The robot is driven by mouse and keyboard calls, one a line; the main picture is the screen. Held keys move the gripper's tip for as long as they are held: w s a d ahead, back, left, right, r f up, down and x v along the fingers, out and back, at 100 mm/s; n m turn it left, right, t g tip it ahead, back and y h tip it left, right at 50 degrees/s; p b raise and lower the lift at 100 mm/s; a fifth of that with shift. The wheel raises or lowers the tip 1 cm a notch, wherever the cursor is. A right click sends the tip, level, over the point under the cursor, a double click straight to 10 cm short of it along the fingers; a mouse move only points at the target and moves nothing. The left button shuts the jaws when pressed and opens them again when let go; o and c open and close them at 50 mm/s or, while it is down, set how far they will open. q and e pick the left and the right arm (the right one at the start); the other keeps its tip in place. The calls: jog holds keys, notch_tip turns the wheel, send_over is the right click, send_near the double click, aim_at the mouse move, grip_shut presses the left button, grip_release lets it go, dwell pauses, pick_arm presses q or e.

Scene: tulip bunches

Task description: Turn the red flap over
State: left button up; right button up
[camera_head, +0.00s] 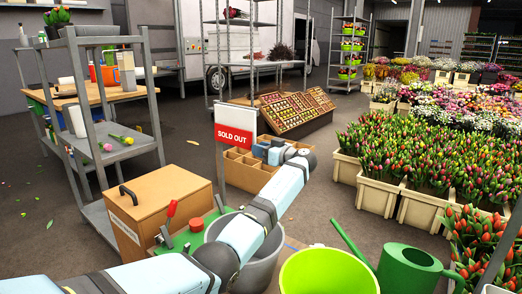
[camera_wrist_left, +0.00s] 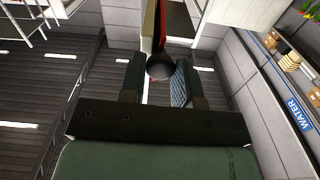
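The red flap (camera_head: 235,140), lettered SOLD OUT in white, hangs below the white upper part of a small sign board in the head view. In the left wrist view the flap (camera_wrist_left: 160,28) shows nearly edge-on as a red strip. A dark round knob (camera_wrist_left: 160,66) lies just below it. My left gripper (camera_head: 262,150) is at the sign's right side, with its fingertips small and hard to make out. In the wrist view its fingers (camera_wrist_left: 159,78) stand apart on either side of the knob; firm contact cannot be seen. My right gripper is out of view.
A wooden box (camera_head: 160,205), a grey bucket (camera_head: 262,270), a lime bucket (camera_head: 328,272) and a green watering can (camera_head: 408,270) stand below the sign. A grey shelf rack (camera_head: 100,105) is on the left. Tulip crates (camera_head: 378,193) fill the right.

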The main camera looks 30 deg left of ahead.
pick_arm(q)
jog(key=o, duration=0.4)
jog(key=shift+d, duration=0.15)
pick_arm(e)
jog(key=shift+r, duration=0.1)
pick_arm(q)
jog(key=d+p, duration=0.1)
jog(key=d, duration=0.3)
jog(key=d+p, duration=0.1)
jog(key=d, duration=0.4)
jog(key=s+d+p, duration=0.1)
jog(key=d+p, duration=0.1)
jog(key=d, duration=0.2)
jog(key=shift+d, duration=0.3)
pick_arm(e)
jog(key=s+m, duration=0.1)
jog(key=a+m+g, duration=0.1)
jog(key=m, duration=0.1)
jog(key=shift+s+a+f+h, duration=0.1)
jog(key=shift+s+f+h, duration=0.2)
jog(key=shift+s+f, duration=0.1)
